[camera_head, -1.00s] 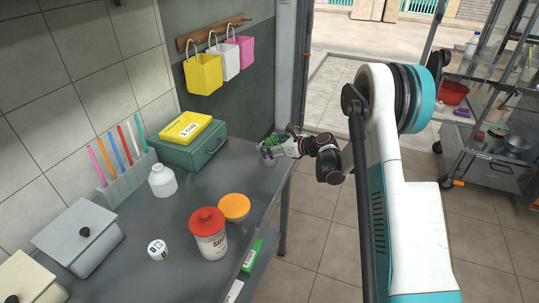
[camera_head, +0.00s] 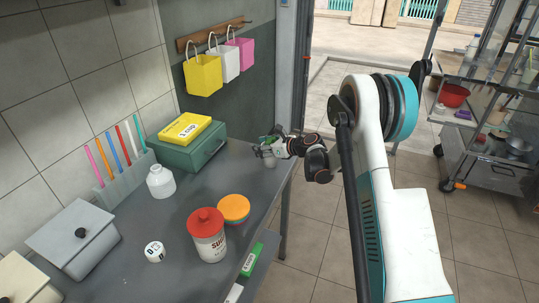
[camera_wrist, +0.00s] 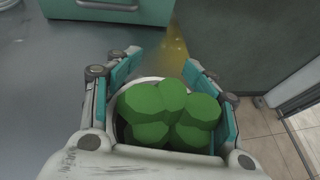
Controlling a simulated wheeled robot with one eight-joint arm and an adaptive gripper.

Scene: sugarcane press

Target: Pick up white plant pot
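The white plant pot (camera_wrist: 147,81) holds a green, lumpy plant (camera_wrist: 165,112) that hides most of it in the wrist view. My gripper (camera_wrist: 162,68) has one teal-padded finger along each side of the pot. Both pads appear to press against its rim, so the gripper looks shut on it. In the head view, my gripper (camera_head: 266,149) is at the far right end of the grey counter, with the pot (camera_head: 271,161) small and partly hidden by the fingers. I cannot tell whether the pot's base touches the counter.
A green box (camera_head: 193,152) with a yellow case on top stands left of my gripper. Bags hang on the wall. Open floor lies to the right.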

